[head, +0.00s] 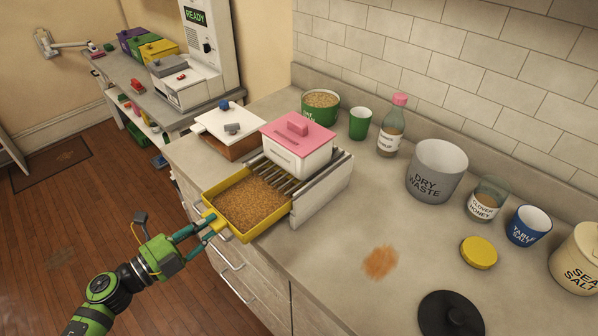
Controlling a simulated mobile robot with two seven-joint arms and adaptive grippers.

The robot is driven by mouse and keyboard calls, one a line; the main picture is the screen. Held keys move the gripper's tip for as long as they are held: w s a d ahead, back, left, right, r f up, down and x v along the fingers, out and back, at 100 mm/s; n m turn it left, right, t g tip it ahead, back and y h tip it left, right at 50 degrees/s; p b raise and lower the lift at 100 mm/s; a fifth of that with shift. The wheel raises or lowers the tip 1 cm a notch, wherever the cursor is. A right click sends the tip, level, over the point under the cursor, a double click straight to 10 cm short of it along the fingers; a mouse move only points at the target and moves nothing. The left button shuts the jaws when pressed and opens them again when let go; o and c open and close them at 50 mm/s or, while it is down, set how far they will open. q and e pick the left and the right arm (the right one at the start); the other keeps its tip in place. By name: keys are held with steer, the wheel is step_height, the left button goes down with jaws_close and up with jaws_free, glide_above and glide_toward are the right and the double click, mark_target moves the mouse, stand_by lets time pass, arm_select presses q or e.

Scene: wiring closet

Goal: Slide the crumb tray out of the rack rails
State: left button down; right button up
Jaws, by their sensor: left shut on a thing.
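The crumb tray (274,231) is yellow, shallow and full of brown crumbs. It sticks out of the front of the grey rack (322,191), over the counter's front edge. Most of its length shows outside the rails (284,181). Whether its back end is still between the rails I cannot tell. My left gripper (212,222) is shut on the tray's front, at its yellow handle. The tray looks about level. A white box with a pink lid (298,138) sits on top of the rack. My right gripper is not in view.
A white-lidded brown box (232,143) stands left of the rack. A green tub (319,108), green cup (360,123), bottle (390,135) and dry waste bin (436,172) stand behind and right. Drawer handles (226,257) project below the tray.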

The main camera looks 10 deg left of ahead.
arm_select(q)
steer(key=v, duration=0.9)
steer(key=shift+s, duration=0.3)
stand_by(0.3)
steer(key=shift+a, duration=0.2)
stand_by(0.3)
